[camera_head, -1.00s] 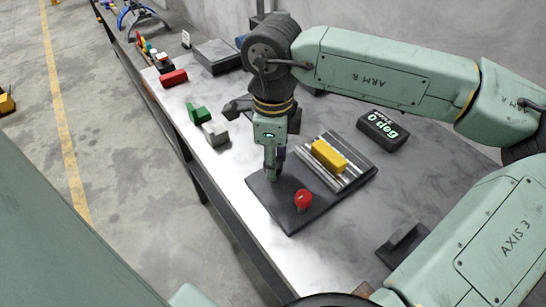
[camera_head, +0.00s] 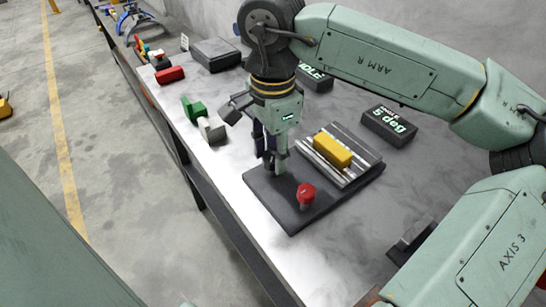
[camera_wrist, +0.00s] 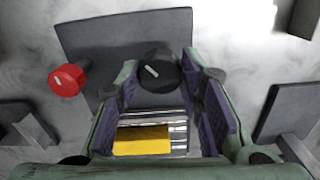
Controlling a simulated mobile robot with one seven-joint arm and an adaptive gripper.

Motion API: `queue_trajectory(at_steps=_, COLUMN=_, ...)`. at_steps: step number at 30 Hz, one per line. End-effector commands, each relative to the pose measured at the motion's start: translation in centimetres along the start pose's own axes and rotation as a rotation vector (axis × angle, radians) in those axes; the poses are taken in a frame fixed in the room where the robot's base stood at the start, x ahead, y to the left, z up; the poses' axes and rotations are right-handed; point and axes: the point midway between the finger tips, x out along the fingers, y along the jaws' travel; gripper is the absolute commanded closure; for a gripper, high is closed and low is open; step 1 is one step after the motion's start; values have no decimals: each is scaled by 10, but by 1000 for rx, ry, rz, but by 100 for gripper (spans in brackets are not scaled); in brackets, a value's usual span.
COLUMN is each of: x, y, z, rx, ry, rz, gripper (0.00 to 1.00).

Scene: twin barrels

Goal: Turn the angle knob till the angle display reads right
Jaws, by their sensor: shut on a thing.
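The angle display (camera_head: 390,125) is a dark box on the right of the bench, its lit text reading "5 deg". My gripper (camera_head: 273,163) points down at the back left of a dark base plate (camera_head: 290,214). In the wrist view its fingers (camera_wrist: 163,90) are shut on a round black knob (camera_wrist: 157,72) with a white mark, the angle knob.
A yellow block (camera_head: 332,151) lies on a grooved metal bed (camera_head: 350,177) on the plate, right of my gripper. Another dark display (camera_head: 315,76) stands behind the arm.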

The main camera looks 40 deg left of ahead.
Motion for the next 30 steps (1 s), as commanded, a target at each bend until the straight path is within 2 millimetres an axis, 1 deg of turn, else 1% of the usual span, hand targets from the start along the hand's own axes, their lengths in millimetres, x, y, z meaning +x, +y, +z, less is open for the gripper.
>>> queue_trajectory(at_steps=1, x=3, y=-1, z=0, rx=-43, ry=-1, rz=-3, gripper=94)
queue_trajectory(at_steps=15, x=1, y=-1, z=0, rx=-466, ry=-1, rz=-3, gripper=94)
queue_trajectory(at_steps=21, x=0, y=-1, z=0, rx=-593, ry=-1, rz=-3, gripper=94)
queue_trajectory(at_steps=30, x=0, y=0, z=0, rx=-695, ry=-1, rz=-2, gripper=94)
